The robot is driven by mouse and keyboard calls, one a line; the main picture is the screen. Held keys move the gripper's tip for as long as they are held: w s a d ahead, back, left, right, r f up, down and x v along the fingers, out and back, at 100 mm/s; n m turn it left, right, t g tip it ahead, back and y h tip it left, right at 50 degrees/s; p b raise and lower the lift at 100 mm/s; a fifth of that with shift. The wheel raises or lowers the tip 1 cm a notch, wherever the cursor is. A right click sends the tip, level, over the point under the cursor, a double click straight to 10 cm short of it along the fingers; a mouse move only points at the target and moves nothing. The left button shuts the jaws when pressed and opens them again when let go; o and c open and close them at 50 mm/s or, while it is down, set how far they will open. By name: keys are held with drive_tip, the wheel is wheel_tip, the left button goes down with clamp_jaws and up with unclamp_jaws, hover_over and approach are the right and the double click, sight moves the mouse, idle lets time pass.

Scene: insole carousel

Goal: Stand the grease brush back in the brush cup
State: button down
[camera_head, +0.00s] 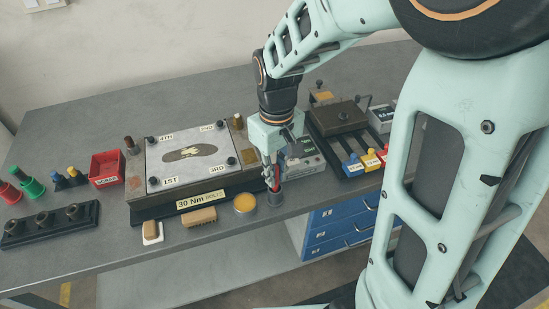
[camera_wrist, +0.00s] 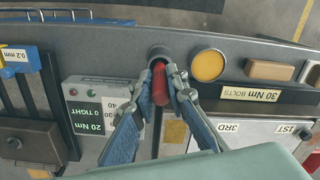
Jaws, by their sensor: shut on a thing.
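The grease brush, with a red handle (camera_head: 276,176), is held between the fingers of my gripper (camera_head: 271,170). In the wrist view the red handle (camera_wrist: 158,80) lies between the two blue-grey fingers (camera_wrist: 166,88), which are closed on it. The brush cup (camera_head: 275,199) is a small dark grey cylinder near the table's front edge, just below my gripper in the head view. In the wrist view the cup (camera_wrist: 160,52) shows just beyond the red handle. The bristles are hidden, and I cannot tell whether the brush's lower end is inside the cup.
A round yellow tin (camera_head: 245,203) stands left of the cup, with a wooden-looking block (camera_head: 199,217) further left. The plate fixture (camera_head: 190,153) is behind them. A grey "20 Nm" box (camera_wrist: 96,118) stands close beside my gripper. The table's front edge is near the cup.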

drive_tip(key=c, duration=1.8)
unclamp_jaws()
drive_tip(key=shift+r, duration=0.1)
wheel_tip(320, 180, up, 12)
drive_tip(key=shift+f, duration=0.1)
drive_tip(key=shift+w+d, duration=0.1)
